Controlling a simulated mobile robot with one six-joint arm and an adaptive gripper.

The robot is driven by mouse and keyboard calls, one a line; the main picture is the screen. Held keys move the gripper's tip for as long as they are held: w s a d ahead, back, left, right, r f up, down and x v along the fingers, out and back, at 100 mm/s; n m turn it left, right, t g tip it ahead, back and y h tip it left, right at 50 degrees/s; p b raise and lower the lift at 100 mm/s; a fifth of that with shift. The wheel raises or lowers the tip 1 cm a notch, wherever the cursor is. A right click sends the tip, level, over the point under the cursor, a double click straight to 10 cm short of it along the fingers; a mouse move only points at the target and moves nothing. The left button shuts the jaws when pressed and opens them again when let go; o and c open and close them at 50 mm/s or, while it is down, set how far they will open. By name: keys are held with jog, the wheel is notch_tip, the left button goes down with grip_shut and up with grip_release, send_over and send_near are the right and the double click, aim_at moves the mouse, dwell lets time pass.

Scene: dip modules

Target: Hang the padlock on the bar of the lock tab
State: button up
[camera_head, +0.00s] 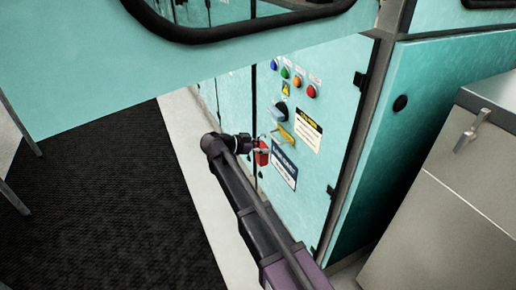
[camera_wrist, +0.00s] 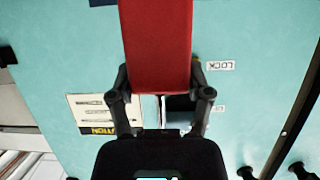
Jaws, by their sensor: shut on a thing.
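My gripper (camera_wrist: 160,100) is shut on the red padlock (camera_wrist: 157,40), whose body fills the top middle of the wrist view. In the head view the padlock (camera_head: 262,153) is a small red block at the end of my gripper (camera_head: 256,146), close to the teal cabinet front. A yellow tab (camera_head: 283,134) sticks out from the panel just above and right of the padlock, below a dark rotary switch (camera_head: 281,111).
The teal cabinet panel (camera_head: 325,135) carries coloured buttons (camera_head: 298,81), a black-and-yellow label (camera_head: 307,131) and a dark blue label (camera_head: 284,165). A LOCK label (camera_wrist: 221,65) shows in the wrist view. A grey cabinet (camera_head: 440,215) stands at the right. Dark floor matting (camera_head: 120,200) lies clear at the left.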

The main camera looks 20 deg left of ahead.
jog(key=shift+b+x, duration=0.75)
jog(key=shift+x, duration=1.65)
jog(key=shift+w+r, duration=0.1)
jog(key=shift+r, duration=0.05)
jog(key=o, duration=1.2)
jog(key=shift+o, duration=0.2)
